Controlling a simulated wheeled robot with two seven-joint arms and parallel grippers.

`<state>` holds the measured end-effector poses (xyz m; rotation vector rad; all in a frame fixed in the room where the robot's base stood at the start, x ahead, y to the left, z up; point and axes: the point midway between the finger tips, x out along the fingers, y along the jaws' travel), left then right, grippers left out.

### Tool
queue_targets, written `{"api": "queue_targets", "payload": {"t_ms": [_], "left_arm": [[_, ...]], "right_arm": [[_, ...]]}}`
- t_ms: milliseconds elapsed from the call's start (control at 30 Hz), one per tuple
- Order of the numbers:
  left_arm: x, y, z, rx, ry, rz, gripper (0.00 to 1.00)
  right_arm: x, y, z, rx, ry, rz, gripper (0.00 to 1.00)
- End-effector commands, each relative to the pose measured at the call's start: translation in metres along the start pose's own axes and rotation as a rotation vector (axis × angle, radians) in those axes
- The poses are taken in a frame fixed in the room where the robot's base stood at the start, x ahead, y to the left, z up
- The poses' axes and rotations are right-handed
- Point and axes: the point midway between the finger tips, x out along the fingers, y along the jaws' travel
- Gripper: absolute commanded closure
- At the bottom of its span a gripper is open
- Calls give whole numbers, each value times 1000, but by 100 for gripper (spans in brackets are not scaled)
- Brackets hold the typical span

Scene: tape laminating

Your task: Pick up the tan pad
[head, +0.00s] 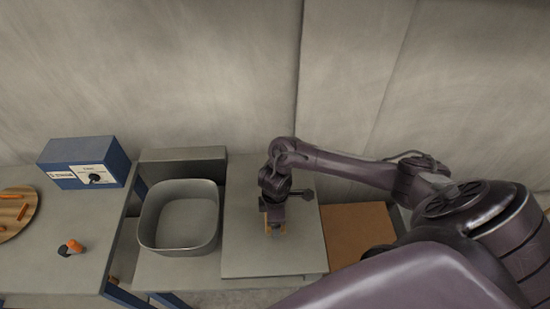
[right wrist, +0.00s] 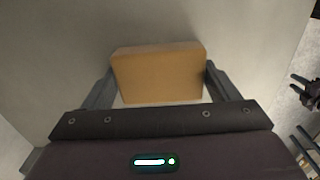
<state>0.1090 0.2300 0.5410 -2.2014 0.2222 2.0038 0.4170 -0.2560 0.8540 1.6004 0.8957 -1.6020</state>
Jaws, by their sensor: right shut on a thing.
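The tan pad (right wrist: 160,75) is a small block with rounded edges, seen in the right wrist view between the two fingers of my right gripper (right wrist: 158,88). The fingers are shut on its left and right sides. In the head view my right gripper (head: 275,228) points down over the grey board on the worktop, and only a little tan shows at its fingertips. I cannot tell whether the pad touches the board or is just above it.
A grey basin (head: 180,218) stands left of the board (head: 250,262). Further left are a blue control box (head: 84,163), a round wooden board (head: 14,212) and a small orange-and-black item (head: 71,247). A brown panel (head: 357,235) lies right of the board.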

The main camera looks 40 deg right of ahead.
Motion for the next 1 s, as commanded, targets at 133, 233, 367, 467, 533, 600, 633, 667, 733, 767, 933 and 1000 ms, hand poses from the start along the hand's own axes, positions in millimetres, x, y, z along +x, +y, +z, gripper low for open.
{"api": "queue_targets", "payload": {"t_ms": [133, 233, 367, 467, 533, 600, 633, 667, 733, 767, 933, 1000], "left_arm": [[0, 0, 3, 0, -5, 1, 64], [0, 0, 3, 0, -5, 1, 64], [-1, 0, 3, 0, -5, 0, 64], [-2, 0, 3, 0, -5, 0, 64], [-2, 0, 3, -1, -5, 0, 64], [-10, 0, 2, -1, -4, 0, 64], [-14, 0, 1, -1, -4, 0, 64], [-16, 0, 1, -1, -4, 0, 64], [-36, 0, -1, -1, -4, 0, 64], [-41, 0, -1, -1, -4, 0, 64], [-63, -1, -4, -1, -3, 0, 64], [-68, -1, -5, -1, -3, 0, 64]], "right_arm": [[0, 0, 0, 0, 0, 0, 41], [-1, 0, 0, 0, 1, 0, 41], [-8, 0, -1, -1, 2, 1, 41], [-20, 1, -1, -1, 4, 2, 41], [-32, 1, -1, -1, 3, 3, 41], [-51, 2, -1, -2, 3, 6, 41], [-60, 2, -1, -3, 3, 7, 41], [-69, 2, 0, -3, 3, 6, 41], [-98, 4, 0, -3, 1, 10, 41], [-109, 4, 0, -3, 1, 10, 41], [-156, 3, 0, -1, 1, 8, 41], [-170, 3, 0, -2, 2, 7, 41]]}}
